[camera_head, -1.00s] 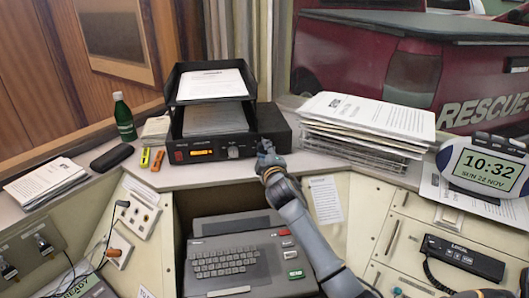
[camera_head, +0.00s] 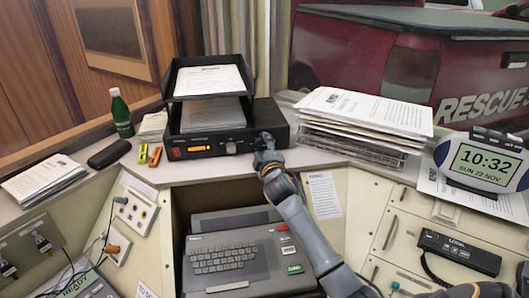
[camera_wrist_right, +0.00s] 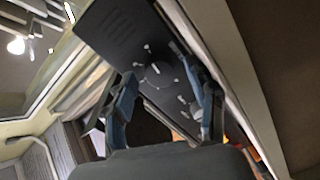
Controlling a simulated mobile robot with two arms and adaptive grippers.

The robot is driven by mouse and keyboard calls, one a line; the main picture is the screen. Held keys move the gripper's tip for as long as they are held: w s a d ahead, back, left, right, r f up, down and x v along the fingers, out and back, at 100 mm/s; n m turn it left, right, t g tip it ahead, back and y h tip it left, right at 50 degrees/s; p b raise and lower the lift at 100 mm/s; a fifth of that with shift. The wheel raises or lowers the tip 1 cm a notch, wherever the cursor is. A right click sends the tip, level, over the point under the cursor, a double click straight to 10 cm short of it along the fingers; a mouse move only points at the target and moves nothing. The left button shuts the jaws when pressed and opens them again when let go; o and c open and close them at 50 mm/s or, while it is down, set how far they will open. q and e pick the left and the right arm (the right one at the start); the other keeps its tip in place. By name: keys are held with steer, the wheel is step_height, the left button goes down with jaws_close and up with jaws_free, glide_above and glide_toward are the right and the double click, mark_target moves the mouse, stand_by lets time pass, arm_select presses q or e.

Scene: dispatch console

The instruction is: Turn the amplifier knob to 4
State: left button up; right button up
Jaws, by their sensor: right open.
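The amplifier (camera_head: 274,122) is a black box on the ledge under a paper tray, with a lit orange display. A round knob (camera_head: 231,147) sits on its front, right of the display. The right wrist view shows a dark panel with a round knob (camera_wrist_right: 158,68) ringed by light marks. The number it points at is too small to read. My right gripper (camera_head: 264,143) is at the right part of the amplifier's front. Its fingers (camera_wrist_right: 167,98) are apart, with the ringed knob beyond the gap between them. I cannot tell whether they touch it. My left gripper is not in view.
A black tray (camera_head: 167,84) with papers stands on the amplifier. A stack of papers (camera_head: 365,112) is to its right. A green bottle (camera_head: 121,115) and markers (camera_head: 154,156) are at left. A keyboard unit (camera_head: 240,254) is below. The clock (camera_head: 486,165) stands far right.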

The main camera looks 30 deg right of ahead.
steer(key=v, duration=1.1)
steer(key=shift+s+a, duration=0.15)
steer(key=shift+s, duration=0.25)
steer(key=shift+f, duration=0.1)
